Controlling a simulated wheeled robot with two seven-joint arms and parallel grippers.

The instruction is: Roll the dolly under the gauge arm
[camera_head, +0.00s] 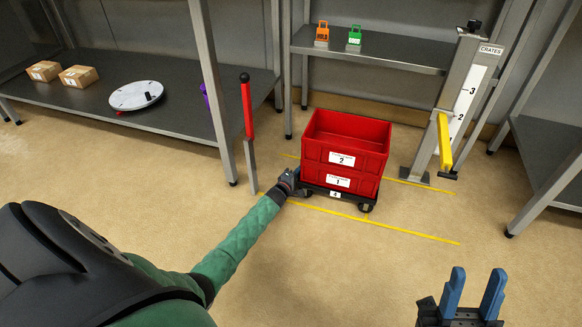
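The dolly (335,195) is a low black platform on casters with a small label reading 4. It carries two stacked red crates, the upper one (368,160) labelled 2 and the lower one (368,187) labelled 1; the upper one looks empty. The yellow gauge arm (444,142) hangs on a grey post (455,95) marked CRATES, to the right of the dolly and apart from it. My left gripper (289,183) is at the dolly's left edge, small and dark; its fingers cannot be made out. My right gripper (470,296) is open and empty at bottom right, away from the dolly.
Yellow floor lines (400,232) run before and behind the dolly. A red-topped post (247,108) stands to its left. A left bench (185,125) holds boxes (78,77) and a white disc (135,95). A shelf (395,52) behind holds orange and green items. The front floor is clear.

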